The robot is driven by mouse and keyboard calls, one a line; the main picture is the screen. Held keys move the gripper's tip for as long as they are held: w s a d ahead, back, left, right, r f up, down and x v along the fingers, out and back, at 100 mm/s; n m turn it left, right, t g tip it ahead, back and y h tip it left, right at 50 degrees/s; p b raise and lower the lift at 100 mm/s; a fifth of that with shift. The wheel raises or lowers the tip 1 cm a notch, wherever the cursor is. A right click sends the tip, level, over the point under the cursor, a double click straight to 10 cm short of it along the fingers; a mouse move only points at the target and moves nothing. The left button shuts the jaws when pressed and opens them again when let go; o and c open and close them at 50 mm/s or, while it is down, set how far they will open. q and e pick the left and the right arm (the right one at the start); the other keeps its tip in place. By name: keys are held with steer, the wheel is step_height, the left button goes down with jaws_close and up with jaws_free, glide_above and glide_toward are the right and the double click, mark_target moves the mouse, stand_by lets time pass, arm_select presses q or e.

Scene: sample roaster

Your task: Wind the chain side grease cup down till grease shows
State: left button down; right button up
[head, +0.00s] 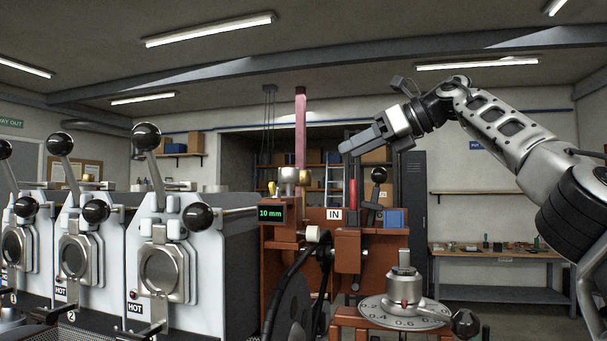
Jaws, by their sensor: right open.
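The orange-brown machine (345,250) stands at centre with an IN label and a green 10 mm display (270,212). On its top left are a silver capped cylinder (289,176) and a small brass-coloured piece (272,188). I cannot tell for sure which part is the chain side grease cup, and no grease can be made out. My right gripper (373,147) is open and empty, reaching in from the right above the machine's right part, apart from the cylinder. My left gripper is out of view.
Several white roaster units (160,230) with black-knobbed levers stand at left. A numbered dial (405,313) with a black-knobbed handle stands front right. A red upright rod (353,190) and black-knobbed lever (378,176) are just below my right gripper. A workbench (495,254) is at back right.

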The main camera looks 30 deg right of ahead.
mark_target(303, 174)
steer(key=p+x, duration=0.2)
steer(key=x, duration=1)
steer(key=shift+p, duration=0.3)
steer(key=shift+w+a+f, duration=0.3)
steer(key=shift+w, duration=0.2)
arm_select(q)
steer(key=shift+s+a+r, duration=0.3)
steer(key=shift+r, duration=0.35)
